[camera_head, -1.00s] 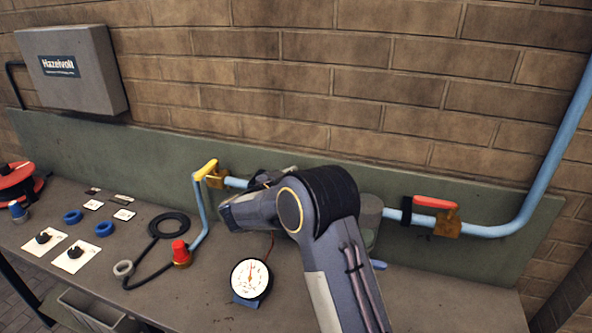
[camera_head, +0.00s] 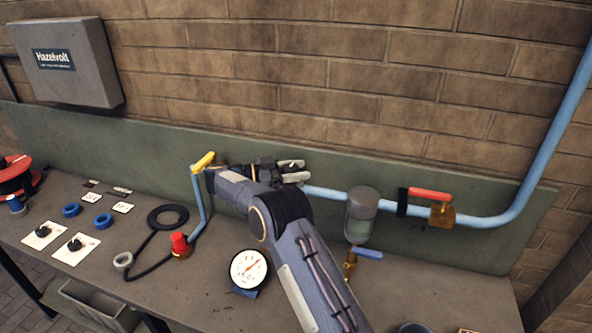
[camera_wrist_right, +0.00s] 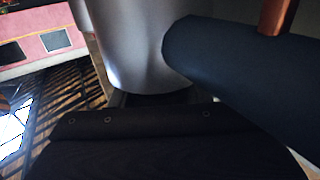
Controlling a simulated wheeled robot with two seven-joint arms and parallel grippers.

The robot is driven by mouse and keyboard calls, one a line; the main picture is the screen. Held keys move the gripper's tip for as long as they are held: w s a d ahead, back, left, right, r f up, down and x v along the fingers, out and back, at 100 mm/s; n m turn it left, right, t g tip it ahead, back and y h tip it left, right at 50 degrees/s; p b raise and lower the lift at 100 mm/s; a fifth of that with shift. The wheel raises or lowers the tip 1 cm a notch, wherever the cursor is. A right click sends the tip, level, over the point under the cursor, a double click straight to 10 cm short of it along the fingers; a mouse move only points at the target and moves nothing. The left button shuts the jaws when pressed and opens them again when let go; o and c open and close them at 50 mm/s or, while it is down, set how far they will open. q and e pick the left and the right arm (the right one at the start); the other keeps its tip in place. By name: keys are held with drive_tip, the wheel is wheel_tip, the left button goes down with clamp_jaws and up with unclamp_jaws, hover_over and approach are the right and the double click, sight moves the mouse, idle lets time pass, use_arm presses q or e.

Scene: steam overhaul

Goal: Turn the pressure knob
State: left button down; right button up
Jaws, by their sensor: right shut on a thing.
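My right gripper (camera_head: 292,171) is at the blue pipe in front of the green back panel, right of the yellow lever. It is shut on the pressure knob, which its fingers and wrist mostly hide in the head view. In the right wrist view a smooth silver-grey rounded body (camera_wrist_right: 140,45) is close up, with a dark cylinder to its right; I cannot tell which part is the knob. The round white pressure gauge (camera_head: 249,269) stands on the bench, its red needle pointing to the upper right. My left gripper is not in view.
The yellow lever (camera_head: 203,161) is close to the left of my right gripper. A glass-bowled filter (camera_head: 361,217) and a red-handled valve (camera_head: 430,195) are on the pipe to the right. A red-capped fitting (camera_head: 180,244) with a black hose stands on the bench.

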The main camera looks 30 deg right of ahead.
drive_tip(key=shift+r, duration=0.1)
idle(0.3)
drive_tip(key=o, duration=1)
drive_tip(key=shift+r+b, duration=0.5)
drive_tip(key=shift+b, duration=0.05)
drive_tip(key=s+a+r+b, duration=0.5)
drive_tip(key=s+a+r, duration=0.2)
drive_tip(key=s+r, duration=0.5)
drive_tip(key=shift+a+b, duration=0.25)
drive_tip(key=shift+b, duration=0.1)
drive_tip(key=shift+w, duration=0.1)
